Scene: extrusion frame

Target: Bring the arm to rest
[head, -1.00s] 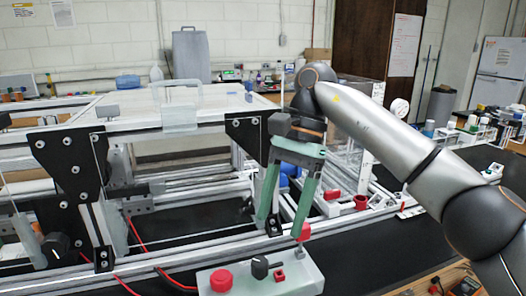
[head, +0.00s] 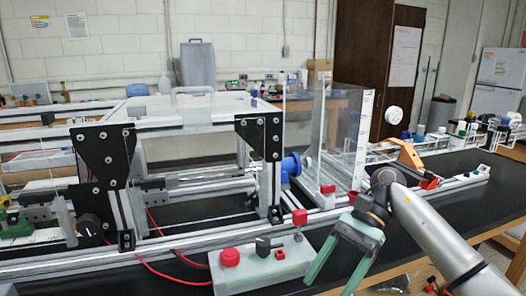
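My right arm (head: 432,230) comes in from the lower right. Its gripper (head: 328,287) has two pale green fingers, which are apart with nothing between them. They point down and toward the lower left, just right of a pale control box (head: 295,265) with a red button (head: 230,257). The fingertips are near the bottom edge of the picture. I cannot tell whether they touch the table. My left arm and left gripper are not in view.
The aluminium extrusion frame (head: 180,247) with black plates (head: 100,152) fills the left and middle. A clear panel (head: 340,135) stands behind my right gripper. Red cables (head: 165,272) lie left of the control box. Black tabletop (head: 470,208) is free at the right.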

